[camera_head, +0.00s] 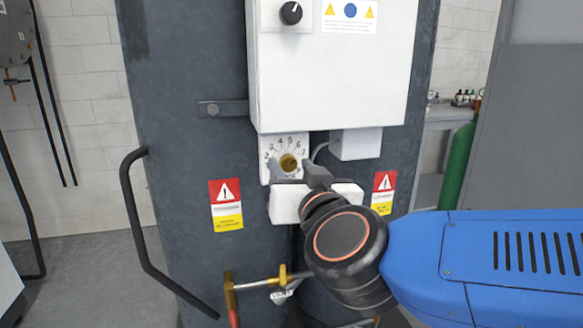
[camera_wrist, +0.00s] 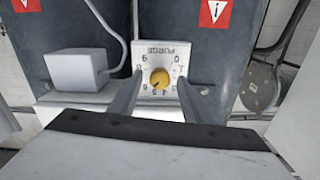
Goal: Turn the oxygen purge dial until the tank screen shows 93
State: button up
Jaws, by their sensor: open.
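The purge dial is a small yellow-brown knob (camera_head: 289,162) on a white plate (camera_head: 269,149) with a ring of numbers, low on the tank's front. In the wrist view the knob (camera_wrist: 160,78) appears upside down, under the word PURGE on its plate (camera_wrist: 158,58). My gripper (camera_head: 294,172) is in front of the dial. In the wrist view its two fingers (camera_wrist: 155,88) are open, one on each side of the knob, with gaps between them and it. The tank (camera_head: 190,110) is a dark grey cylinder. No tank screen or reading is visible in either view.
A white control box (camera_head: 335,80) with a black knob (camera_head: 291,13) hangs above the dial. A small white box (camera_head: 356,144) with a cable sits right of it. A black handle (camera_head: 130,200) and brass valve pipes (camera_head: 255,284) stick out at left and below.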

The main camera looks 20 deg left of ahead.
jog(key=shift+w+a, duration=0.2)
jog(key=shift+w, duration=0.2)
jog(key=c, duration=1)
jog(key=shift+c, duration=0.2)
jog(key=shift+m, duration=2.8)
jog(key=o, duration=1)
